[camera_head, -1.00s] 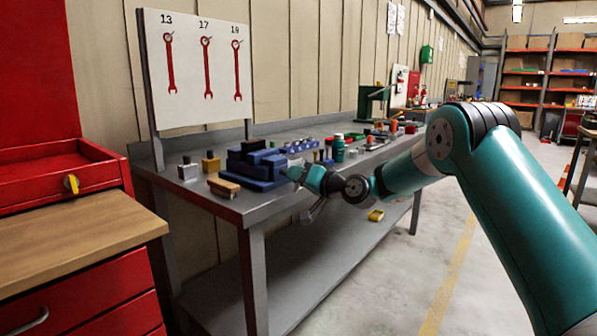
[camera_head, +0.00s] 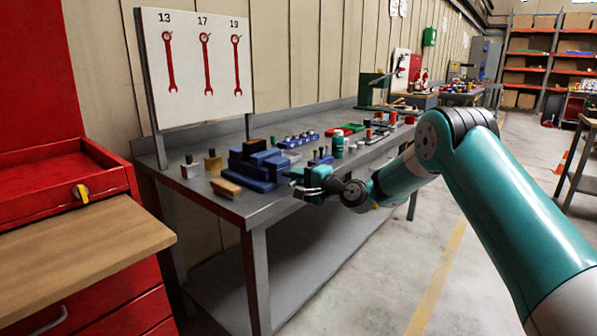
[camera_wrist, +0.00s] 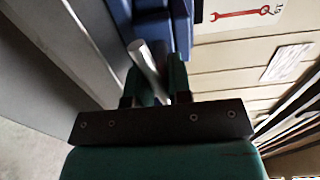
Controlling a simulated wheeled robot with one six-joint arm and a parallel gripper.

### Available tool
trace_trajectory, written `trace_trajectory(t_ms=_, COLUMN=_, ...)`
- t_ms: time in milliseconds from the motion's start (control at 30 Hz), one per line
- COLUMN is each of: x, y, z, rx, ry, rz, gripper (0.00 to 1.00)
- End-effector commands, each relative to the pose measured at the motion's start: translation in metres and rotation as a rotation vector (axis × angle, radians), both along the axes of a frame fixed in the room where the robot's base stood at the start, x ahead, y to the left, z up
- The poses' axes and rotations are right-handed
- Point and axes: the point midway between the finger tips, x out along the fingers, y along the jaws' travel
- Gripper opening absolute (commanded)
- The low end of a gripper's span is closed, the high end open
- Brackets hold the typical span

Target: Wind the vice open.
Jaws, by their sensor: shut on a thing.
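The blue vice (camera_head: 262,172) stands on the grey workbench near its front edge, below the wrench board. In the wrist view its blue body (camera_wrist: 180,28) fills the top middle. My gripper (camera_head: 294,181) is at the vice's right end, at the bench's front edge. In the wrist view my gripper (camera_wrist: 155,80) has its two dark green fingers on either side of a silver handle bar (camera_wrist: 145,57), shut on it. The bar runs up at a slant towards the vice. Its lower end and the contact are partly hidden between the fingers.
The bench (camera_head: 225,205) also holds a wooden-backed brush (camera_head: 225,188), small blocks, a blue socket rack (camera_head: 298,140) and a green bottle (camera_head: 337,146). A red cabinet with a wooden top (camera_head: 85,255) stands at left.

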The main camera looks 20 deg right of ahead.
Motion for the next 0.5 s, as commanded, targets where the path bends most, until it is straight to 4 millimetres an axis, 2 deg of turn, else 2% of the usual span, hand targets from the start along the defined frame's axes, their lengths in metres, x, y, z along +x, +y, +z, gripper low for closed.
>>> trace_trajectory(t_ms=500, x=0.001, y=-0.0021, z=0.0015, rx=0.16, ry=0.113, rz=-0.005, gripper=0.0)
